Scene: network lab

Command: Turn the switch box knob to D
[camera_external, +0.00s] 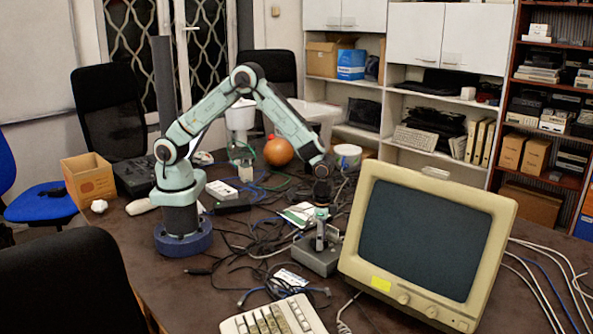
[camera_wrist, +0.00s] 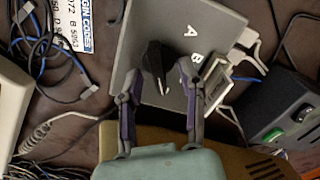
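The grey switch box (camera_external: 317,259) sits on the table left of the monitor. In the wrist view the box (camera_wrist: 215,28) shows the letters A and B on its top face; C and D are not readable. Its black knob (camera_wrist: 156,62) lies between my fingers, with a pale line on its near side; I cannot tell which letter it points to. My gripper (camera_external: 320,226) points down over the box. In the wrist view my gripper (camera_wrist: 159,78) is open, one finger on each side of the knob, with gaps visible.
A beige monitor (camera_external: 427,240) stands close to the right of the box. A keyboard (camera_external: 275,318) lies in front. Tangled black cables (camera_external: 250,235) surround the box. A pale connector (camera_wrist: 222,80) is at the box's right side in the wrist view.

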